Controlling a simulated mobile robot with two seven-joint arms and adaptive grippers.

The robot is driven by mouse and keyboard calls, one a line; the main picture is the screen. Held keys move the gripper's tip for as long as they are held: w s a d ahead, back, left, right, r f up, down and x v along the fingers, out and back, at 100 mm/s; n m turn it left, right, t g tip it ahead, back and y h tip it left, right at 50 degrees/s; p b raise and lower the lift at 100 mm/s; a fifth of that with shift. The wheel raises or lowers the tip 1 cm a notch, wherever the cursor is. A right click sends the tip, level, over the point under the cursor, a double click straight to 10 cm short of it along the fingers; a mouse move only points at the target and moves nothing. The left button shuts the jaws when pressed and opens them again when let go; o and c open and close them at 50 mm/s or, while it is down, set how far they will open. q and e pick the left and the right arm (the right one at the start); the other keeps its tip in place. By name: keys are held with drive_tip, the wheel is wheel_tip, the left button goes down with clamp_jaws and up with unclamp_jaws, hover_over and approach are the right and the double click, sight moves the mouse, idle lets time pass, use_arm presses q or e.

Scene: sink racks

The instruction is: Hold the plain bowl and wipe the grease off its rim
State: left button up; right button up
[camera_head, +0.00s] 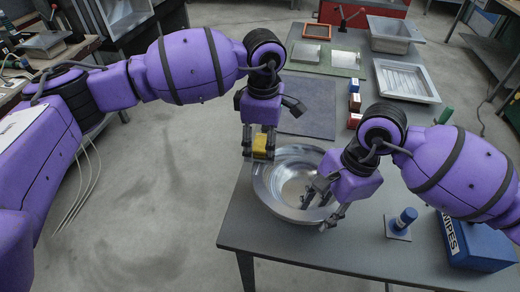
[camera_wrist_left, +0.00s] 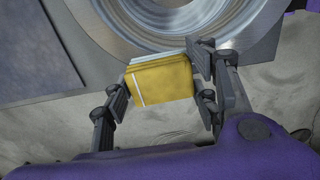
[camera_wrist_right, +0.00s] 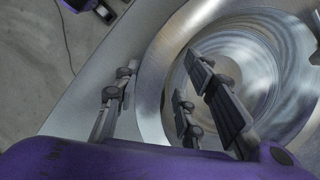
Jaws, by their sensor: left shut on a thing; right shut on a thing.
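The plain metal bowl (camera_head: 277,182) stands upright near the left edge of the grey table. My right gripper (camera_head: 320,211) is shut on its near right rim, one finger inside and one outside; the rim (camera_wrist_right: 149,92) shows between the fingers in the right wrist view. My left gripper (camera_head: 259,156) is shut on a yellow block, like a sponge (camera_head: 260,145), with a pale layer along one side. The sponge (camera_wrist_left: 161,83) is at the bowl's far left rim; I cannot tell whether it touches. No grease can be made out on the rim.
A blue wipes box (camera_head: 474,243) and a blue cylinder on a small plate (camera_head: 400,234) stand at the front right. A dark mat (camera_head: 306,103) lies behind the bowl. Small blocks (camera_head: 354,103), a metal tray (camera_head: 405,80) and a green mat (camera_head: 326,58) lie further back.

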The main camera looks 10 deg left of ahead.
use_arm(q)
drive_tip(key=shift+s+r, duration=0.1)
drive_tip(key=shift+r, duration=3.9)
use_arm(e)
drive_tip(key=o, duration=1.2)
drive_tip(key=shift+c, duration=0.2)
drive_tip(key=shift+r, duration=0.1)
drive_tip(key=v, duration=1.1)
drive_tip(key=shift+d+r, duration=0.15)
drive_tip(key=shift+r, duration=0.2)
use_arm(q)
drive_tip(key=shift+f, duration=0.1)
use_arm(e)
drive_tip(key=shift+f, duration=0.1)
